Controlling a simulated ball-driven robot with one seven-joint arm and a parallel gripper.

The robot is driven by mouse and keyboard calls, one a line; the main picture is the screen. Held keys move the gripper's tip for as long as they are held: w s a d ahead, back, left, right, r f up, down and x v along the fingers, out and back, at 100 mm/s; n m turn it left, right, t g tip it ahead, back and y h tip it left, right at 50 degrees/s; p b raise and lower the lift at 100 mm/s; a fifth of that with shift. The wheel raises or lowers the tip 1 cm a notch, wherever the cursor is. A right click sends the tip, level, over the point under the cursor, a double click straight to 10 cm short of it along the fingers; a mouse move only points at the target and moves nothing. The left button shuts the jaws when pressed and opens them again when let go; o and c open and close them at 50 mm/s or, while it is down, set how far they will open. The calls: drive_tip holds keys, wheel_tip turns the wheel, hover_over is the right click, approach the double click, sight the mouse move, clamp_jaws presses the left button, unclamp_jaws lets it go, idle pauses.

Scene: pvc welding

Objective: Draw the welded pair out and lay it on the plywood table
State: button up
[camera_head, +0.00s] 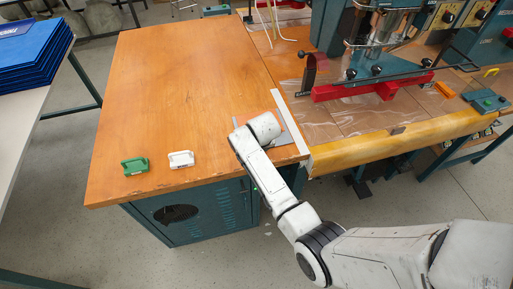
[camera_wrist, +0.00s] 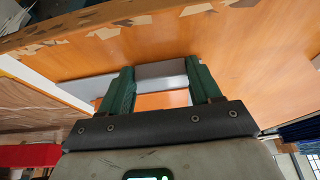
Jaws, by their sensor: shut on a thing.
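My gripper (camera_wrist: 160,78) is at the right side of the plywood table, low over its top. Its two dark green fingers are shut on a flat grey piece, which I take as the welded pair (camera_wrist: 162,84). A darker grey block-like part shows between the fingertips and a paler sheet just below it. In the head view, my wrist hides the fingers, and a grey edge of the pair (camera_head: 281,139) shows beside it. I cannot tell whether the pair touches the table. The orange-brown plywood table (camera_head: 180,90) has a wide bare top.
A green block (camera_head: 135,166) and a white block (camera_head: 181,159) stand near the table's front left. A white strip (camera_head: 291,125) borders its right edge. The welding machine with a red bar (camera_head: 345,93) stands on the bench at right. Blue folders (camera_head: 35,48) lie far left.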

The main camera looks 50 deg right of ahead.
drive_tip(key=shift+w+a, duration=0.25)
drive_tip(key=shift+a, duration=0.1)
drive_tip(key=o, duration=1.2)
drive_tip(key=shift+r, duration=0.1)
drive_tip(key=v, duration=1)
drive_tip(key=shift+s+a+r, duration=0.15)
drive_tip(key=shift+s+r, duration=0.05)
drive_tip(key=shift+r, duration=0.1)
drive_tip(key=s+a+f+n+g, duration=0.1)
drive_tip(key=s+a, duration=0.3)
drive_tip(key=s, duration=0.4)
drive_tip(key=s+a+f+n+y, duration=0.1)
drive_tip(key=s+a+n, duration=0.2)
drive_tip(key=s, duration=0.5)
drive_tip(key=s+a+f+n+g+y, duration=0.1)
drive_tip(key=s+a+f+n, duration=0.1)
drive_tip(key=s+a, duration=0.4)
drive_tip(key=shift+s+f+g, duration=0.1)
drive_tip(key=shift+s+g, duration=0.2)
drive_tip(key=shift+s, duration=1.3)
